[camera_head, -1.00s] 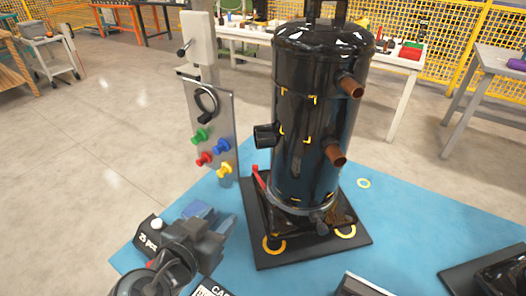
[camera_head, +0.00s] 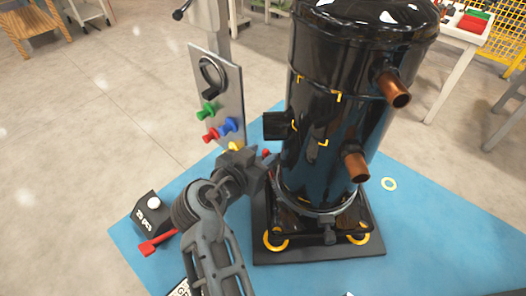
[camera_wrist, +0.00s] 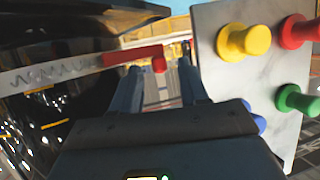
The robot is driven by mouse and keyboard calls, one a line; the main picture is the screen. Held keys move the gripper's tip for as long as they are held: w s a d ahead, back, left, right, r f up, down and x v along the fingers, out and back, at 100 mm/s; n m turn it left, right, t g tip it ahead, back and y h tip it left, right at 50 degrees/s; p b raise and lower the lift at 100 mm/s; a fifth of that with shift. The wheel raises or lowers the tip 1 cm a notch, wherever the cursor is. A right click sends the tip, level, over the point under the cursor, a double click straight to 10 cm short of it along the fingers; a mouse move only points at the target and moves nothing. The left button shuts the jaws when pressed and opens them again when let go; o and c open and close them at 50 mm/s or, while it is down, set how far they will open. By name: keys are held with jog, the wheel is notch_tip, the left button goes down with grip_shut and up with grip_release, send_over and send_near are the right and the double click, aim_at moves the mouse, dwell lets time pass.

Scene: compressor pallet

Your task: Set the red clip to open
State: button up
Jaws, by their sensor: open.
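The red clip (camera_wrist: 132,57) lies in front of my fingers in the wrist view, at the end of a pale strip beside the black compressor (camera_wrist: 70,110). Its red tip reaches across between the two finger ends in that picture; I cannot tell whether they touch. In the head view only a small red bit of the clip (camera_head: 266,153) shows, low on the left of the compressor (camera_head: 325,120), with my gripper (camera_head: 266,162) close in front of it. The gripper is open and holds nothing; in the wrist view its blue-grey fingers (camera_wrist: 160,82) stand apart.
A grey panel (camera_head: 227,85) with a black ring and green, red, blue and yellow knobs stands left of the compressor, close beside my right finger in the wrist view. A black box (camera_head: 152,212) with a red lever (camera_head: 158,243) stands on the blue mat (camera_head: 425,235).

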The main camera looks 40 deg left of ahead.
jog(key=shift+w+a+f, duration=0.1)
jog(key=shift+w+f, duration=0.2)
jog(key=shift+w, duration=0.35)
grip_shut()
